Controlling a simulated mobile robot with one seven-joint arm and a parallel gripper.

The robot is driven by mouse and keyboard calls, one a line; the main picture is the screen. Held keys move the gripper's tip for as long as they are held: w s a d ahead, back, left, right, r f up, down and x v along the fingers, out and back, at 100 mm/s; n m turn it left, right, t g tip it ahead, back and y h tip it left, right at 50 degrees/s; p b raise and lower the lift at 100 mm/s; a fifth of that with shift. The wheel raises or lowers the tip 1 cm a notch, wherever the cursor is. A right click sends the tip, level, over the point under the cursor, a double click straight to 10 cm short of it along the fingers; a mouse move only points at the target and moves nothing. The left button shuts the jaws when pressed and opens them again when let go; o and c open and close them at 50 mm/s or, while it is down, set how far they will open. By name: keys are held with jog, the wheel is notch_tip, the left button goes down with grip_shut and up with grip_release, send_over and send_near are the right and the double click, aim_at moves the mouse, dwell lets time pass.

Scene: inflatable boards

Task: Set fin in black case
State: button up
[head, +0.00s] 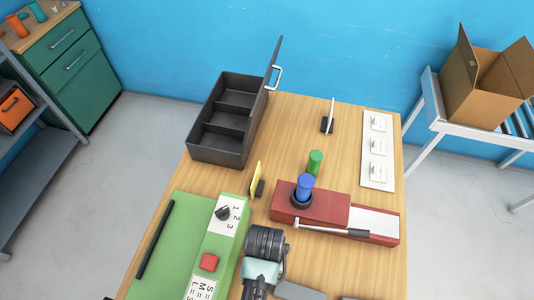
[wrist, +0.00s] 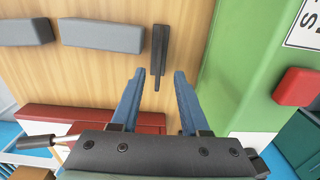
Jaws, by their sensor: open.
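The black case (head: 193,148) stands open at the back left of the wooden table in the head view. It has several compartments that look empty, and its lid is raised on the right side. In the wrist view, a narrow dark piece with a thin tail (wrist: 160,48) lies on the wood; it may be the fin seen edge-on, but I cannot tell for sure. My gripper (wrist: 159,74) is open and empty, with blue fingers on either side of the tail's line. Its height above the piece is unclear. In the head view my arm hides the fingers and this piece.
A red pump-like device (head: 325,216) with blue and green cylinders is right of my arm. A green panel (head: 182,228) is left. Yellow (head: 256,178) and white (head: 331,112) upright plates stand near the middle and back. Grey blocks (wrist: 102,35) lie near the dark piece.

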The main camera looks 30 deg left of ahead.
jog(key=shift+w+f+p, duration=0.15)
jog(key=shift+f+p, duration=0.35)
jog(key=shift+f, duration=2.8)
jog(key=shift+c, duration=0.3)
grip_shut()
